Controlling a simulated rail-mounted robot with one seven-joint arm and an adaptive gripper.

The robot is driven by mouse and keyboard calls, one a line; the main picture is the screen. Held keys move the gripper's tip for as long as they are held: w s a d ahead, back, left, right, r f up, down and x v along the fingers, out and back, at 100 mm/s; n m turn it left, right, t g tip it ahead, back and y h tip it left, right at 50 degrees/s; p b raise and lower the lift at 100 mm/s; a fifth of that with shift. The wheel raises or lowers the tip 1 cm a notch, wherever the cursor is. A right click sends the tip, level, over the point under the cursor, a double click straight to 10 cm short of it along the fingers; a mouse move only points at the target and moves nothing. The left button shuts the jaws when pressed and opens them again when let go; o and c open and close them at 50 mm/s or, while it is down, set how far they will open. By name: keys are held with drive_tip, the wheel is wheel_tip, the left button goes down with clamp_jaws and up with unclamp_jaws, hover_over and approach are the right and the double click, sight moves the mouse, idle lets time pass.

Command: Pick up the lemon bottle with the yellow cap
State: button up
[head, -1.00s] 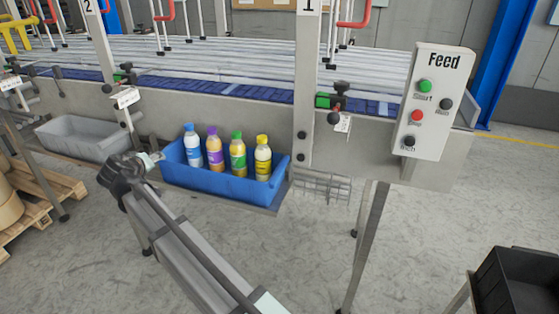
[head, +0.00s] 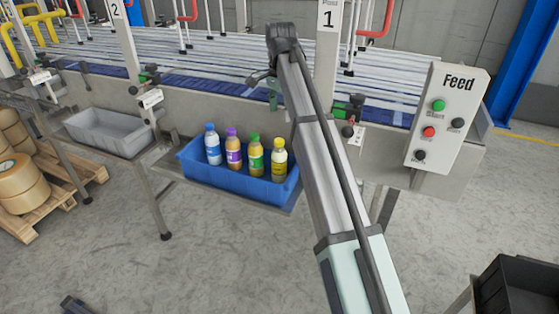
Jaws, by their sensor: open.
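The lemon bottle with the yellow cap (head: 278,162) stands upright at the right end of the blue bin (head: 238,188). To its left in the same bin are a green-capped bottle (head: 255,158), a purple-capped bottle (head: 233,152) and a blue-capped bottle (head: 212,147). My arm rises from the lower right, passing just right of the bin. My gripper (head: 272,96) is small in view at the arm's far end, open, above the lemon bottle in the picture and apart from it. Its fingers are hard to make out against the conveyor.
The conveyor (head: 220,97) runs behind the bin. A post marked 1 (head: 328,50) stands close behind my arm. The Feed control box (head: 447,118) is at right. A grey bin (head: 112,133) is at left, and a black crate (head: 520,288) at lower right.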

sight(280, 140)
wheel_tip(280, 140, down, 12)
drive_tip(key=p, duration=0.3)
drive_tip(key=shift+s+a+f+p, duration=0.1)
drive_tip(key=shift+f+p, duration=0.55)
drive_tip(key=shift+f, duration=0.05)
drive_tip(key=shift+a+f+p, duration=0.1)
drive_tip(key=shift+f+p, duration=0.5)
drive_tip(key=shift+f, duration=1.25)
drive_tip(key=c, duration=1.1)
